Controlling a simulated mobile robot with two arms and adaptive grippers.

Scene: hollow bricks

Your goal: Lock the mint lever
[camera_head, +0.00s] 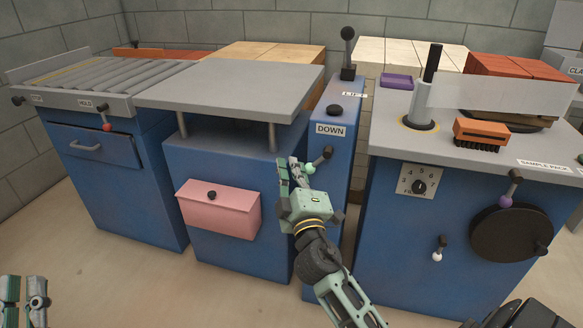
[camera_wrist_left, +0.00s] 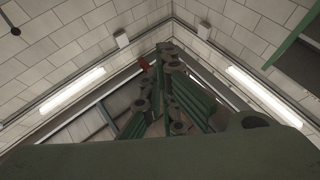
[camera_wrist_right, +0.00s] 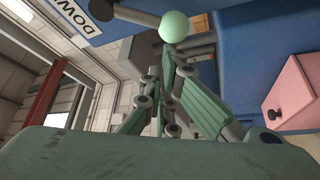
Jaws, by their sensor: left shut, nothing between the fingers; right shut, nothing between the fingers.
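The mint lever (camera_head: 311,168) is on the front of the narrow blue cabinet below the DOWN label. Its dark arm slants from the pivot down and left to a mint ball. The ball also shows in the right wrist view (camera_wrist_right: 173,27), just beyond the fingertips. My right gripper (camera_head: 289,163) is shut and empty, just left of the ball. I cannot tell whether it touches the ball. My left gripper (camera_head: 22,284) is shut and empty at the lower left. Its wrist view shows only its fingers (camera_wrist_left: 167,52), walls and ceiling lights.
A pink drawer (camera_head: 218,208) is left of my right gripper, under a grey plate (camera_head: 232,90). A red-tipped lever (camera_head: 106,126) is on the left cabinet. The right cabinet carries a dial (camera_head: 418,187), a white-tipped lever (camera_head: 438,248) and a purple-tipped lever (camera_head: 508,192).

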